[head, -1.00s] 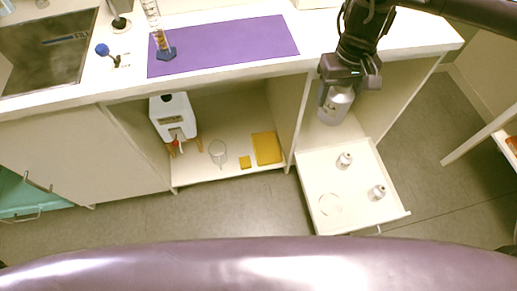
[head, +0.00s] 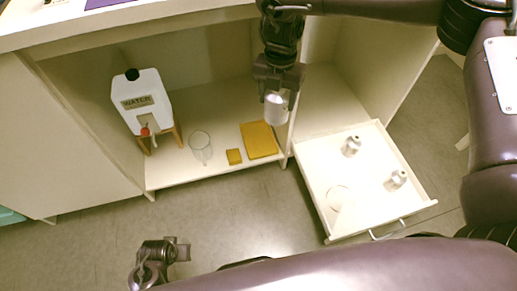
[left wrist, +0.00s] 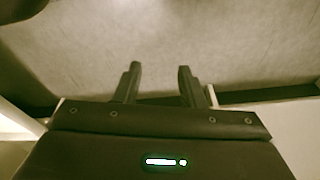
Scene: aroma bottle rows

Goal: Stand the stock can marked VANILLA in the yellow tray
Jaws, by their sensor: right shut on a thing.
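My right gripper (head: 278,88) is shut on a silver-white can (head: 275,109) and holds it upright or nearly so, in front of the open cabinet. Its marking cannot be read. The flat yellow tray (head: 259,140) lies on the cabinet's bottom shelf, just below and left of the held can in the head view. The can is apart from it. My left gripper (head: 182,250) is low at the front, away from the cabinet. In the left wrist view its two fingers (left wrist: 157,84) are apart with nothing between them.
A small yellow square (head: 234,157), a clear glass (head: 201,147) and a WATER container (head: 142,100) on a stand are left of the tray. An open drawer (head: 326,220) at right holds two small cans (head: 352,146) (head: 398,178) and an empty round outline. A cabinet divider stands close right of the tray.

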